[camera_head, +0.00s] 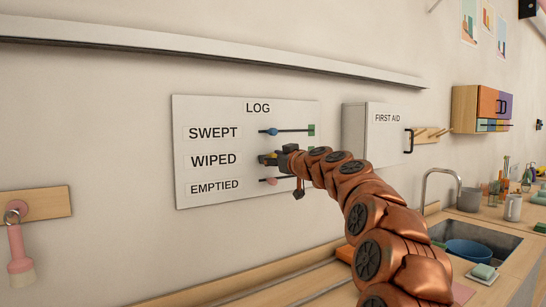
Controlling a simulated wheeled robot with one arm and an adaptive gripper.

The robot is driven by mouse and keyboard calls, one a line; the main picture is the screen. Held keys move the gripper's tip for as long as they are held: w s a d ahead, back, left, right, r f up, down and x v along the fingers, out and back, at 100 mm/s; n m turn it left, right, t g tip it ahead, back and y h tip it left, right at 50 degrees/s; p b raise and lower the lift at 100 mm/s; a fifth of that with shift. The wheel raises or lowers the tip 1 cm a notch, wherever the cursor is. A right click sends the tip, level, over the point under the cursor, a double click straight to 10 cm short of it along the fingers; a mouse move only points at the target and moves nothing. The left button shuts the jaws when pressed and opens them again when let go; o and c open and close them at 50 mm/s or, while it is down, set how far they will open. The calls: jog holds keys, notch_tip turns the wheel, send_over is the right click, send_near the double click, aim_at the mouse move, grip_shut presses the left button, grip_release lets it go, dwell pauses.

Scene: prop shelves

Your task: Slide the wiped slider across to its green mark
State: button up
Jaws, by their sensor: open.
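The white LOG board (243,108) hangs on the wall with rows marked SWEPT, WIPED and EMPTIED. My gripper (270,159) is open at the WIPED row (213,160), just right of that label. A small yellow patch (269,155), apparently the wiped slider's knob, shows between or right by the fingers. Whether the fingers touch it cannot be told.
The blue swept knob (272,132) sits left on its track, with a green mark (311,130) at the right end. The pink emptied knob (271,181) is just below my gripper. A FIRST AID cabinet (376,135) stands out right of the board.

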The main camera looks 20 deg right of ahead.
jog(key=shift+w, duration=0.1)
grip_shut()
dwell(0.5)
